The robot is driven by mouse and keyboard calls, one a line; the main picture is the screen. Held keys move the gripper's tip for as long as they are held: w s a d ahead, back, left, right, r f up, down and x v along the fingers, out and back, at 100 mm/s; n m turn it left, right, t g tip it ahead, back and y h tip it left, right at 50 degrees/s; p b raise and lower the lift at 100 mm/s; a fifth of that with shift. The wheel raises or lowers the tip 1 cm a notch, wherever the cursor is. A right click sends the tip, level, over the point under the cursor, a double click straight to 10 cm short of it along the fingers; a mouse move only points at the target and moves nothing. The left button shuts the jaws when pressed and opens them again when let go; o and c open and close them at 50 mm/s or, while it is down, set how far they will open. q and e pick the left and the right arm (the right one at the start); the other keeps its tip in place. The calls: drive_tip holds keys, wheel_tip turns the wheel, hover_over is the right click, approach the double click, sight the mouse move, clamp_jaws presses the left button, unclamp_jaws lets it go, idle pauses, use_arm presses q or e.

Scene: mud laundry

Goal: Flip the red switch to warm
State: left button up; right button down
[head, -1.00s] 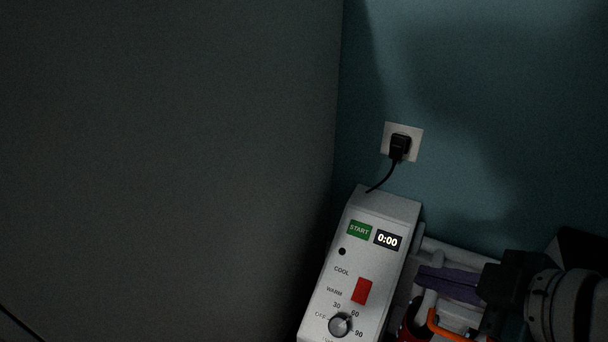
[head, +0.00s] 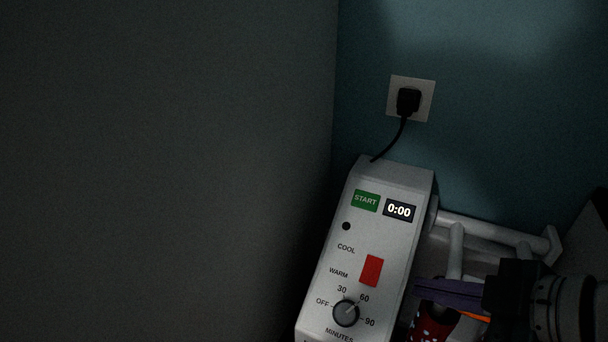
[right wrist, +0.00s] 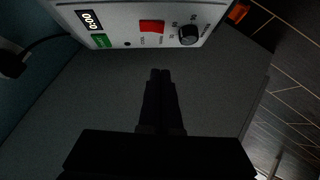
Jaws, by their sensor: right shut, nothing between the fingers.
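The red switch (head: 371,270) is a red rectangle on the sloping face of a white control box (head: 390,235), beside the printed words COOL and WARM. It also shows in the right wrist view (right wrist: 151,27). Which way the switch is tipped is hard to tell. My right gripper (head: 425,291) is to the right of the box in the head view, its purple-grey fingers shut and empty. In the right wrist view its dark fingertips (right wrist: 160,74) point toward the box, apart from the switch. My left gripper is not in view.
The box has a green START button (head: 365,201), a display reading 0:00 (head: 399,210) and a round knob (head: 345,312). A black plug sits in a wall socket (head: 424,87). White rack bars (head: 490,228) and a red patterned item (head: 432,322) are right of the box.

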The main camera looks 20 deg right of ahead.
drive_tip(key=b, duration=0.8)
approach(363, 280)
drive_tip(key=w+a, duration=0.3)
drive_tip(key=shift+w+f, duration=0.2)
drive_tip(key=shift+f, duration=0.1)
drive_tip(key=shift+w+d+f+b, duration=0.2)
drive_tip(key=shift+d+f+b, duration=0.05)
drive_tip(key=shift+f+b, duration=0.3)
drive_tip(key=shift+w+d+f+b, duration=0.25)
drive_tip(key=shift+f+b, duration=0.15)
drive_tip(key=shift+f, duration=0.15)
drive_tip(key=shift+w+d+f+b, duration=0.15)
drive_tip(key=shift+d+f+b, duration=0.15)
drive_tip(key=shift+f+b, duration=0.2)
drive_tip(key=shift+r, duration=0.1)
drive_tip(key=shift+w+f, duration=0.1)
drive_tip(key=shift+f, duration=0.15)
drive_tip(key=shift+r+p, duration=0.8)
drive_tip(key=shift+p, duration=0.4)
